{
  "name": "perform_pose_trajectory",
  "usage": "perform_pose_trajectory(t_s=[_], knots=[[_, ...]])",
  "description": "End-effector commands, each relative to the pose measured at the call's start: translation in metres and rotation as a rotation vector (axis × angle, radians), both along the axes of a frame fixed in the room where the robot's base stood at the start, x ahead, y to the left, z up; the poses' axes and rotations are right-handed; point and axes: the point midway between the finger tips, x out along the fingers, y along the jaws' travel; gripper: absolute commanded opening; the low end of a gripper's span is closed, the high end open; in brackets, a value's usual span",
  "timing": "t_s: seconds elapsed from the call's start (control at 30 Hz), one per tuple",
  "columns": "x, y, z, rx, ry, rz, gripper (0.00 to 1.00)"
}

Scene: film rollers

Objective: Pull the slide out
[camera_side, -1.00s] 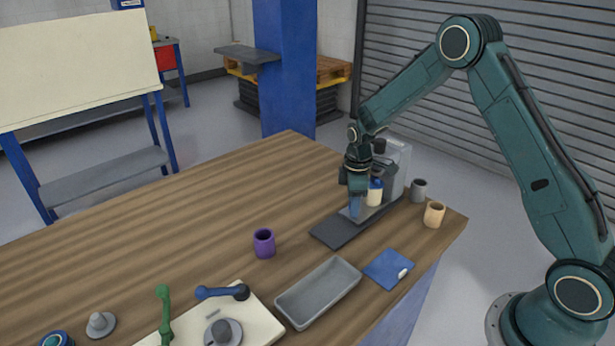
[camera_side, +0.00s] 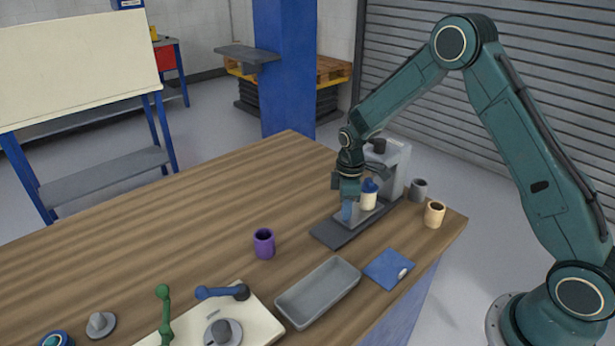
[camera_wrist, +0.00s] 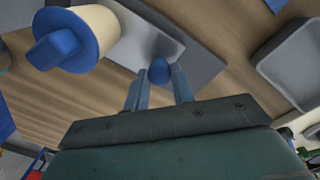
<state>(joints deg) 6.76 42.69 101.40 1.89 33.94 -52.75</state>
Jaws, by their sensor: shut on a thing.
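The slide (camera_wrist: 139,42) is a light grey plate on a dark base; in the side view it lies in front of the grey machine (camera_side: 396,165). A blue knob (camera_wrist: 158,71) sits at its near end. My gripper (camera_side: 347,212) points down there, shut on the blue knob; the wrist view shows one finger on each side of it (camera_wrist: 158,85). A cream bottle with a blue cap (camera_side: 369,199) stands just behind the gripper, seemingly on the slide; it also shows close up at the upper left of the wrist view (camera_wrist: 90,35). The fingers partly hide the knob in the side view.
The dark base plate (camera_side: 336,233) extends toward the front left. A grey cup (camera_side: 419,190) and a tan cup (camera_side: 434,215) stand right of the machine. A purple cup (camera_side: 264,244), grey tray (camera_side: 318,292) and blue pad (camera_side: 388,269) lie nearer.

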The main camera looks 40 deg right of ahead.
Motion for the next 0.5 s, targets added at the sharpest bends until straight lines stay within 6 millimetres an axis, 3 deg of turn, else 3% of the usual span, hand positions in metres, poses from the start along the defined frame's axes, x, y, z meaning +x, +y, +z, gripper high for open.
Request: perform_pose_trajectory(t_s=[0.3,0.5], knots=[[0.0,0.062,0.001,0.0,-0.001,0.007,0.0],[0.0,0.077,0.001,0.0,-0.001,0.004,0.0]])
